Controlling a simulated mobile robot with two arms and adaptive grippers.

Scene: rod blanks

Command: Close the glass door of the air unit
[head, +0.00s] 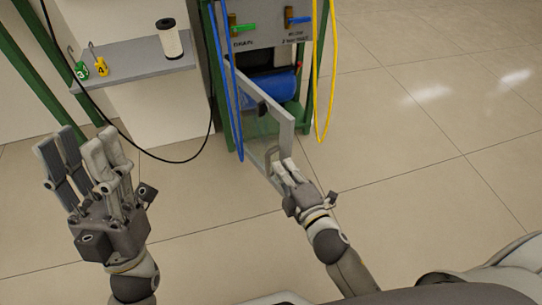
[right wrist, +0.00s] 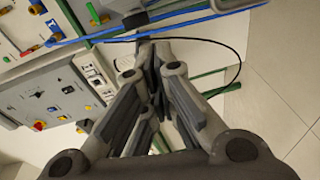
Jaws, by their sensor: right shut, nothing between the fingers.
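The air unit (head: 265,32) stands at the top centre of the head view, with a grey panel and a blue tank (head: 272,91) behind its opening. Its glass door (head: 286,134), a clear pane in a grey frame, stands open and points out towards me. My right gripper (head: 284,167) is shut and empty at the door's near edge, by the handle (head: 271,155). I cannot tell whether it touches the door. In the right wrist view its fingers (right wrist: 152,55) are together. My left gripper (head: 82,142) is open and empty, raised over the floor at the left, away from the door.
A blue hose (head: 237,110) and a yellow hose (head: 332,70) hang beside the unit. A shelf (head: 135,62) at the left holds a white cylinder (head: 169,38) and numbered tags (head: 101,68). A black cable loops below it. The floor at the right is clear.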

